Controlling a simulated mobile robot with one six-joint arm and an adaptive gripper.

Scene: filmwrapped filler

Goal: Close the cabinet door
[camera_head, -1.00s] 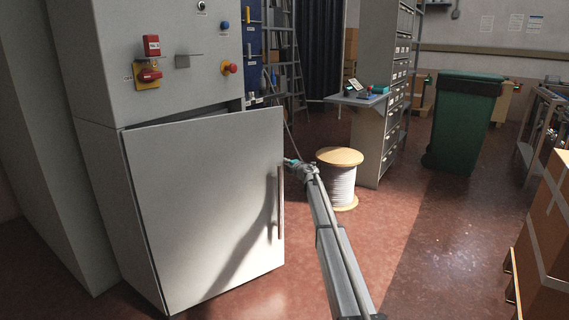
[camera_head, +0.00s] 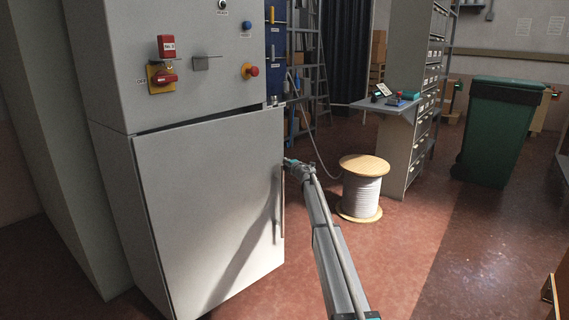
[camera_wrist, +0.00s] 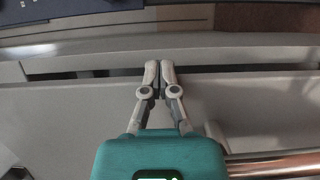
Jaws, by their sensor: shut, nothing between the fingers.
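The grey cabinet door (camera_head: 205,200) stands slightly ajar on the lower part of the cabinet (camera_head: 110,60). A narrow dark gap shows along its top edge in the head view. Its vertical handle (camera_head: 281,205) is near the right edge. My gripper (camera_head: 287,163) is at the door's right edge, near the top of the handle. In the wrist view my gripper (camera_wrist: 160,66) has its fingertips together and empty, over the door's pale edge. The handle (camera_wrist: 275,166) lies at the lower right there. Whether the fingertips touch the door is hard to tell.
The cabinet's front carries a red switch (camera_head: 163,76) and a hook. A cable spool (camera_head: 362,190) stands on the floor to the right, before a grey drawer unit (camera_head: 405,140). A green bin (camera_head: 492,135) is further right. The red floor (camera_head: 430,255) between is open.

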